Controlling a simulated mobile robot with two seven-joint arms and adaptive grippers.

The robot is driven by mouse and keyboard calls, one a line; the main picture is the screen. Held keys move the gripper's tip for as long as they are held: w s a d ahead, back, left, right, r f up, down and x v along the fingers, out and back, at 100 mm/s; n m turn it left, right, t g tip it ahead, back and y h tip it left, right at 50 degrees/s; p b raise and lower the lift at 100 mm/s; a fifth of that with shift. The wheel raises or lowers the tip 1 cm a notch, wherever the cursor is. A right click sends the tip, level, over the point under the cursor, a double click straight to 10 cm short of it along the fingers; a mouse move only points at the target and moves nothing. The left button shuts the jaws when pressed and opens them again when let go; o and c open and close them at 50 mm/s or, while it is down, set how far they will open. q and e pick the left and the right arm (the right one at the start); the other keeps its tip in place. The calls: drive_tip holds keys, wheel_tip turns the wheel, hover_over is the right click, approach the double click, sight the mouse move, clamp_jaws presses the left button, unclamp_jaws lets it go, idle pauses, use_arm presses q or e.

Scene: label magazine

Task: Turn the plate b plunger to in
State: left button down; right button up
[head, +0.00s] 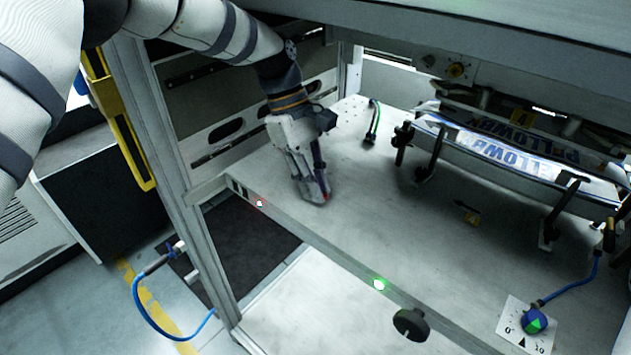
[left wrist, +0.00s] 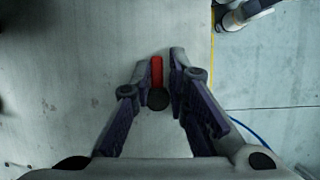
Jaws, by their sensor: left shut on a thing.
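My left gripper (head: 316,196) is low over the left part of the grey shelf, near its front edge. Its fingers are closed in on a small part with a red bar (left wrist: 157,72) and a round black base (left wrist: 158,99). In the left wrist view the red bar points up the picture, between my left gripper's fingertips (left wrist: 162,68). In the head view the fingers hide nearly all of this part. No marking shows on it, so I cannot tell whether it is the plate b plunger or how it is set. My right gripper is not in view.
A blue dial (head: 535,321) with a green triangle sits on a white scale plate at the lower right. A black knob (head: 411,324) is on the front rail. Black clamps hold a lettered strip (head: 510,152) at the back right. The shelf's middle (head: 400,225) is mostly clear.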

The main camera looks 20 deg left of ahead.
use_arm(q)
drive_tip(key=shift+w+r, duration=0.25)
drive_tip(key=shift+w, duration=0.05)
drive_tip(key=c, duration=1.7)
unclamp_jaws()
drive_tip(key=shift+f, duration=0.15)
drive_tip(key=shift+s, duration=0.1)
